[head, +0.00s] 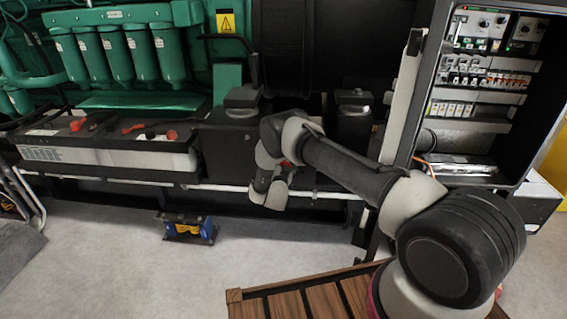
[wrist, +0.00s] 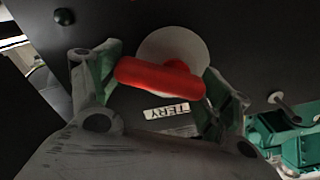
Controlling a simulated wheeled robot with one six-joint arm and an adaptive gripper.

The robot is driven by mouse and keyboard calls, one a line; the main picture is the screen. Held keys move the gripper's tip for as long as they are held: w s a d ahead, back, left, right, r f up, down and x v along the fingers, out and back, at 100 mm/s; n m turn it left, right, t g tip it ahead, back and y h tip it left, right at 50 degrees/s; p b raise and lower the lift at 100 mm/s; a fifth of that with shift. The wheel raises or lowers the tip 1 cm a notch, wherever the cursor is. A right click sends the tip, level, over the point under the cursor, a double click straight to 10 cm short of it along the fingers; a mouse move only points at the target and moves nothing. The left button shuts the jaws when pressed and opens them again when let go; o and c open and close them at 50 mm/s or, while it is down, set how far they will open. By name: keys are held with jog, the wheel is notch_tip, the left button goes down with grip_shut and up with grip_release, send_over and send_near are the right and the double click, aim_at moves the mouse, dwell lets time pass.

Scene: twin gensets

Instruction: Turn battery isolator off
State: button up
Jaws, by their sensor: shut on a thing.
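The battery isolator's red handle (wrist: 160,78) shows in the wrist view, in front of a pale round plate (wrist: 178,48) on a dark panel. My gripper (wrist: 160,82) has a finger at each end of the red handle and is shut on it. The handle lies slightly tilted, its right end lower in the picture. A partly hidden label ending in "TERY" (wrist: 167,111) sits just below it.
A green engine (head: 130,50) stands behind, with batteries (head: 110,150) at left. An open electrical cabinet (head: 480,90) stands at right. A slatted wooden pallet (head: 300,298) lies at the front. A blue and yellow mount (head: 187,228) is under the frame.

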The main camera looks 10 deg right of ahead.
jog(key=m, duration=0.6)
jog(key=shift+a+f, duration=0.15)
jog(key=shift+f, duration=0.25)
jog(key=m, duration=0.5)
jog(key=shift+w+a+f, duration=0.1)
jog(key=shift+a+f, duration=0.1)
jog(key=shift+a, duration=0.05)
jog(key=shift+m, duration=0.5)
jog(key=shift+c, duration=0.2)
jog(key=o, duration=1)
jog(key=shift+o, duration=0.2)
jog(key=shift+a, duration=0.1)
jog(key=v, duration=1.2)
